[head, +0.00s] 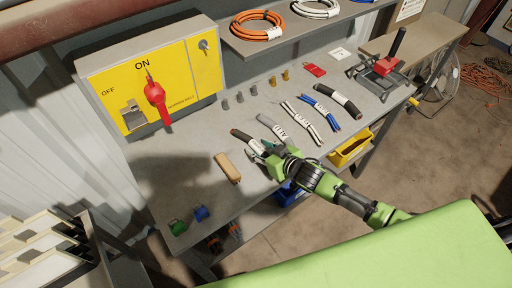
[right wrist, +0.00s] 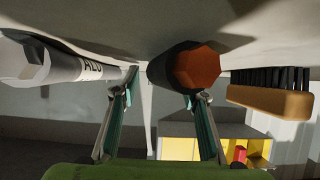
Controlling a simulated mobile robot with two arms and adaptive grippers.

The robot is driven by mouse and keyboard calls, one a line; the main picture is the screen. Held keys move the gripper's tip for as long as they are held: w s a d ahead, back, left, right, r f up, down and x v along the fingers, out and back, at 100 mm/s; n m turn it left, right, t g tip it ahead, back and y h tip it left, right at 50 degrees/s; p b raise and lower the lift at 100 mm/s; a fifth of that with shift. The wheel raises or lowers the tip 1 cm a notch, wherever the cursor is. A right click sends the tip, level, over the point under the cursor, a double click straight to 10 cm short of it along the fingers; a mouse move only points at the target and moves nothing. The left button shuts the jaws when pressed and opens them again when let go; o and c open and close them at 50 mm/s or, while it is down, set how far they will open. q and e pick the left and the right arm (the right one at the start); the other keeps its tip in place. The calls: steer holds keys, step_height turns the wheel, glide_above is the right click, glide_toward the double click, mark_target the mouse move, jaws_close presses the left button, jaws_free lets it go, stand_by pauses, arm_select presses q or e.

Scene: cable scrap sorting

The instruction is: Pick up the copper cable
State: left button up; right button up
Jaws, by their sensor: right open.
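The copper cable (head: 241,136) is a short dark piece with a white label, lying on the grey workbench in the head view. In the right wrist view its copper-coloured cut end (right wrist: 198,68) faces me. My right gripper (head: 264,149) is at the near end of this cable, partly covering it. In the right wrist view the two fingers of the right gripper (right wrist: 160,95) are apart, with the cable end between and just beyond their tips. Whether a finger touches it I cannot tell. My left gripper is not in view.
A grey cable labelled ALU (right wrist: 60,65) lies close on one side, and a wooden brush (head: 228,168) on the other. More cables (head: 303,120) lie farther right. A yellow switch box (head: 190,75) stands at the back left. The bench front edge is near my arm.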

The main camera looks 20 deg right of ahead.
steer(key=shift+w, duration=0.1)
jaws_close()
steer(key=shift+r, duration=0.1)
